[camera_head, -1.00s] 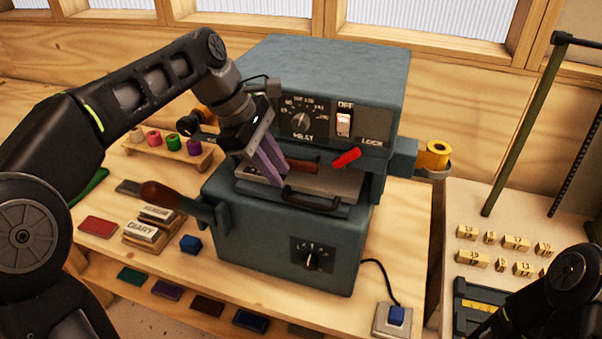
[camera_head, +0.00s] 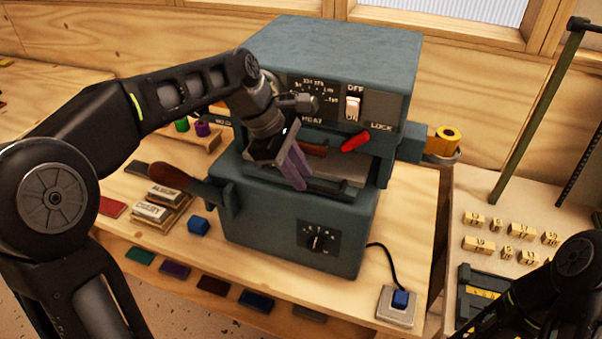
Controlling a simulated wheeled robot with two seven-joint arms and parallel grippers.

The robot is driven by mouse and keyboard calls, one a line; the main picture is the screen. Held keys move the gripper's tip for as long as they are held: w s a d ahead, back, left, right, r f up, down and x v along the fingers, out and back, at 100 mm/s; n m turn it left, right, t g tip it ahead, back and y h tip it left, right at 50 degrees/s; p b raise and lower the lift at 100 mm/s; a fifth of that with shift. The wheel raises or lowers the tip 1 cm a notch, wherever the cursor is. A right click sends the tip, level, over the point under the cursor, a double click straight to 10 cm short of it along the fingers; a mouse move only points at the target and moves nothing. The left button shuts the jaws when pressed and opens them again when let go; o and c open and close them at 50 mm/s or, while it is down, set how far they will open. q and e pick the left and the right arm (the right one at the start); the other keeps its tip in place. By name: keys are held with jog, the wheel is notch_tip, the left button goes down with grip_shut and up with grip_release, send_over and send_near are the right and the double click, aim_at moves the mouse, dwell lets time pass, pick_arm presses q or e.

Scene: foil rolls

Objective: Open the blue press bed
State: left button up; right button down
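The blue-grey press (camera_head: 340,60) stands on the wooden bench, with a dial and a lit switch (camera_head: 353,107) on its upper housing. Its bed (camera_head: 350,172) shows as a pale plate in the slot between upper housing and lower body. A dark bar handle (camera_head: 328,187) runs along the bed's front edge. My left gripper (camera_head: 298,184) points down at the left part of this handle, its purple fingers hiding that end. I cannot tell whether the fingers are around the handle or how wide they are. My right arm shows at lower right, its gripper out of view.
A red lever (camera_head: 355,141) sticks out below the switch. A brown-knobbed lever (camera_head: 172,176) juts out left of the press. A blue block (camera_head: 199,226), a blue button box (camera_head: 399,300) and labelled blocks (camera_head: 148,212) lie around it. A yellow roll (camera_head: 446,139) is at right.

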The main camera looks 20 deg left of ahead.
pick_arm(q)
jog(key=shift+d+f, duration=0.2)
jog(key=shift+f, duration=0.2)
jog(key=shift+c, duration=0.4)
grip_shut()
jog(key=shift+w, duration=0.1)
dwell(0.7)
